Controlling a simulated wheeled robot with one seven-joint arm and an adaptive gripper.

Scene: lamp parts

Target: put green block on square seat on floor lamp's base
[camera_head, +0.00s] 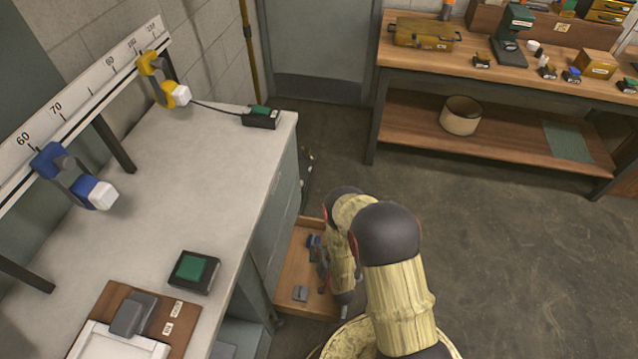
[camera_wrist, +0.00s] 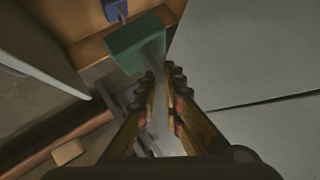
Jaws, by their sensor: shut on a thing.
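In the wrist view, a green block (camera_wrist: 125,45) shows just beyond my fingertips, with a grey strip or stem running from it back between the fingers. My gripper (camera_wrist: 165,75) is closed on this grey part, and the green block sits at its far end. In the head view, my arm reaches down beside the worktop, over an open wooden drawer, and my gripper (camera_head: 322,262) is small and dark there. The green block cannot be made out in the head view. I cannot identify the floor lamp's base or its square seat in either view.
The open drawer (camera_head: 292,262) holds a small grey piece (camera_head: 300,293); a blue piece (camera_wrist: 115,10) shows near the block. The pale worktop (camera_head: 180,165) bears a black box with a green top (camera_head: 194,271). A wooden bench (camera_head: 480,65) stands behind; the floor right is clear.

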